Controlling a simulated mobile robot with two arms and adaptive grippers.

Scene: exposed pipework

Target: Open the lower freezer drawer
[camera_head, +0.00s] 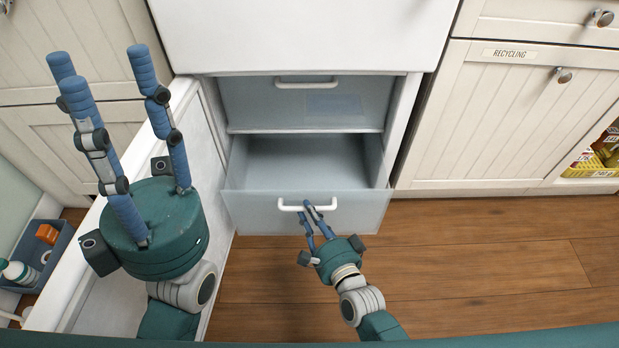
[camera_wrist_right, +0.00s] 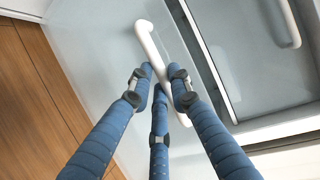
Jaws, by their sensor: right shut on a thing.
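The lower freezer drawer (camera_head: 250,212) has a pale translucent front and is pulled out, with its empty inside showing. Its white bar handle (camera_head: 290,208) is on the front. My right gripper (camera_head: 313,209) is at the handle, with its blue fingers closed around the bar. In the right wrist view the fingers meet on the white handle (camera_wrist_right: 150,45), and part of the bar is hidden behind them. My left gripper (camera_head: 105,70) is raised at the left, its blue fingers spread apart and empty, away from the drawer.
The upper freezer drawer (camera_head: 350,105) is closed above. The white freezer door (camera_head: 100,190) stands open at the left. Cream cabinets (camera_head: 510,120) are at the right. A bin (camera_head: 45,258) with bottles sits at the far left. The wooden floor (camera_head: 480,255) in front is clear.

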